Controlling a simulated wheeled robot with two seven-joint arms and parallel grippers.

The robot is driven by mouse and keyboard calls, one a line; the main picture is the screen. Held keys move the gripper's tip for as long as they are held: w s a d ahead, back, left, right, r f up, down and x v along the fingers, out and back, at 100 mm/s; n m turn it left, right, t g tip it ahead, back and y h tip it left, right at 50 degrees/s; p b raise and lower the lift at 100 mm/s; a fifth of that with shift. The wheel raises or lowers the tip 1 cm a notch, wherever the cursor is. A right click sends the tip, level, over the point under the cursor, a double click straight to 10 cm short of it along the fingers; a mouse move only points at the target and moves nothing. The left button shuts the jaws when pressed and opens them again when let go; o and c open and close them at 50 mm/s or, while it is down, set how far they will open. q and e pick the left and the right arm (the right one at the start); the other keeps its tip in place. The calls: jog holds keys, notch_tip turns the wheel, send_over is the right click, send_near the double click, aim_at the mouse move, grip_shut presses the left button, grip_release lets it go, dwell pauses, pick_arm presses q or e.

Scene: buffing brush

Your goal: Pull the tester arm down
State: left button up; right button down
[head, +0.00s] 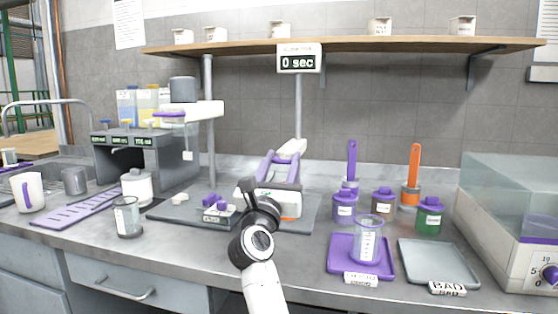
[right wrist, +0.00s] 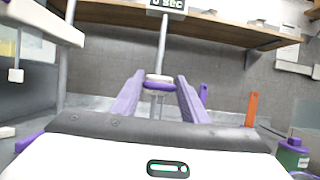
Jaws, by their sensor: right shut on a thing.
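My right gripper (head: 285,155) reaches forward from the bottom middle, with its purple fingers pointing away from me. It is shut on a small white and purple piece in front of the timer post, which looks like the end of the tester arm (head: 295,146). The piece also shows between the fingertips in the right wrist view (right wrist: 158,78). The grip hides part of it, and my gripper body hides what lies below. A timer display (head: 298,61) on the post reads 0 sec. My left gripper is not in view.
A grey base plate (head: 180,214) lies under the posts. A white horizontal arm with a grey cylinder (head: 183,90) stands at left. Purple, dark and green pots (head: 430,216), a purple tray (head: 337,258) with a beaker, and a grey tray (head: 430,262) are at right.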

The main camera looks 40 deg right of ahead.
jog(key=c, duration=1.3)
grip_release()
jog(key=shift+s+d+f, duration=0.1)
jog(key=shift+d+f, duration=0.05)
jog(key=shift+f, duration=0.3)
jog(key=shift+r, duration=0.1)
jog(key=b+v, duration=0.1)
jog(key=v, duration=0.9)
jog(key=shift+s+a, duration=0.15)
jog(key=shift+a, duration=0.05)
